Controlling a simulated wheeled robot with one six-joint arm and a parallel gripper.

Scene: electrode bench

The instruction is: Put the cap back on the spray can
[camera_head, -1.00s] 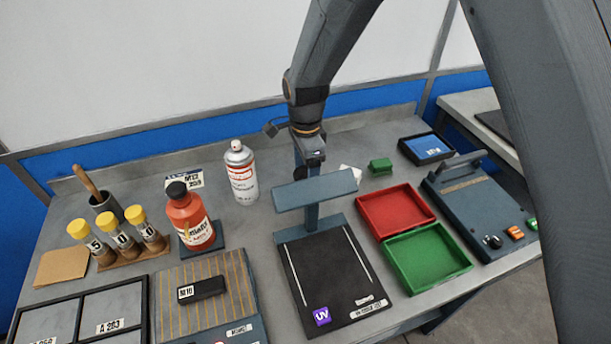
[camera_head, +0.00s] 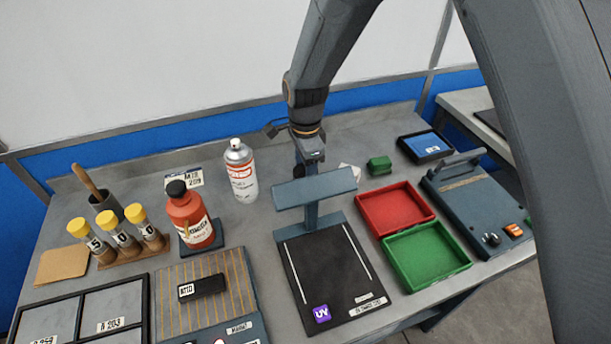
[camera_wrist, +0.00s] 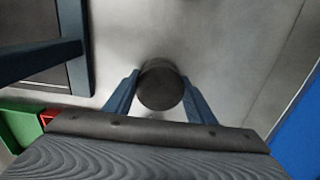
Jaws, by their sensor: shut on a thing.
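The spray can (camera_head: 241,174), white and red with a grey top and a bare pale nozzle, stands upright at the back of the bench. My gripper (camera_wrist: 160,92) is shut on a dark round cap (camera_wrist: 160,84), which sits between its two blue fingers in the wrist view. In the head view my gripper (camera_head: 306,160) is to the right of the can, behind the UV lamp's top. The cap shows there only as a small dark shape (camera_head: 299,171), partly hidden. The cap is apart from the can.
The UV lamp stand (camera_head: 315,190) is in front of my gripper. An orange bottle (camera_head: 188,218) stands left of the can. A red tray (camera_head: 365,213), a green tray (camera_head: 394,272) and a green block (camera_head: 380,165) are to the right. Bare bench lies between can and gripper.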

